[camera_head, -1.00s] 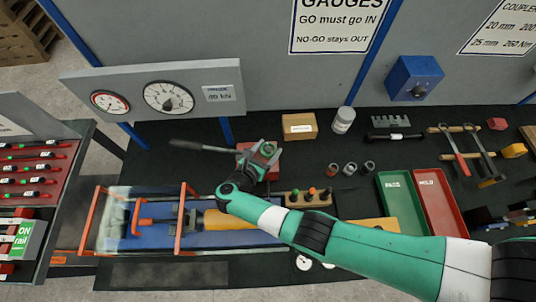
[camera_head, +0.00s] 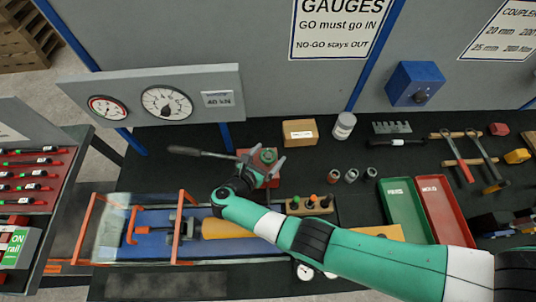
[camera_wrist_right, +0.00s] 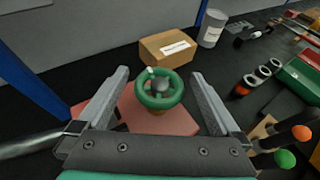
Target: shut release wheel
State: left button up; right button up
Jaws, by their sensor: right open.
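The release wheel (camera_wrist_right: 160,90) is a green handwheel with a small knob, on top of a red pump block (camera_wrist_right: 165,121). In the head view the wheel (camera_head: 264,156) shows just beyond my right gripper (camera_head: 263,166). In the right wrist view my right gripper (camera_wrist_right: 160,98) is open, with one finger on each side of the wheel. Gaps show between the wheel and both fingers, and nothing is held. The pump's grey lever (camera_head: 200,152) reaches out to the left. My left gripper is in neither view.
A cardboard box (camera_head: 299,132) and a white jar (camera_head: 344,126) stand behind the pump. A tester with orange bars (camera_head: 133,224) lies at front left. A wooden block with coloured knobs (camera_head: 310,205) is close right. Green (camera_head: 403,208) and red (camera_head: 446,209) trays lie further right.

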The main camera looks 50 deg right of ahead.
jog(key=v, duration=1.1)
jog(key=shift+a+b, duration=0.3)
jog(key=shift+b, duration=0.15)
jog(key=shift+r, duration=0.1)
